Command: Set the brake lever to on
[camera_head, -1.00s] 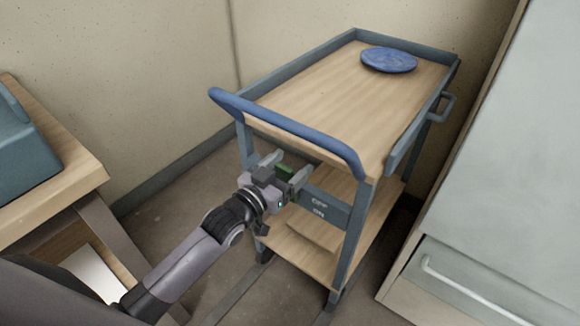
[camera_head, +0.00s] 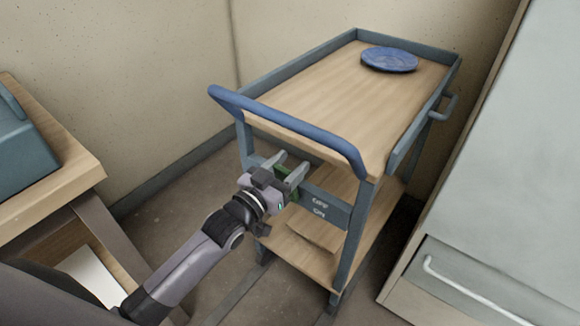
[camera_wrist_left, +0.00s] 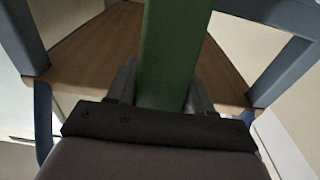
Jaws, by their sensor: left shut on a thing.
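The trolley (camera_head: 345,95) has a blue push handle (camera_head: 290,122). Below the handle is a grey-blue panel (camera_head: 328,207) with small light lettering, OFF above ON. The green brake lever (camera_head: 287,196) is at the left part of this panel, partly hidden by my left gripper (camera_head: 288,172). The left gripper is shut on the lever. In the left wrist view the green lever (camera_wrist_left: 168,50) runs up from between the two fingers (camera_wrist_left: 160,90). Which marking the lever stands at, I cannot tell. My right gripper is in neither view.
A blue plate (camera_head: 389,59) lies on the trolley's top. A wooden table (camera_head: 75,180) with a teal bin (camera_head: 22,150) stands at the left. A grey cabinet (camera_head: 520,150) with a drawer handle stands close on the right. Walls are behind the trolley.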

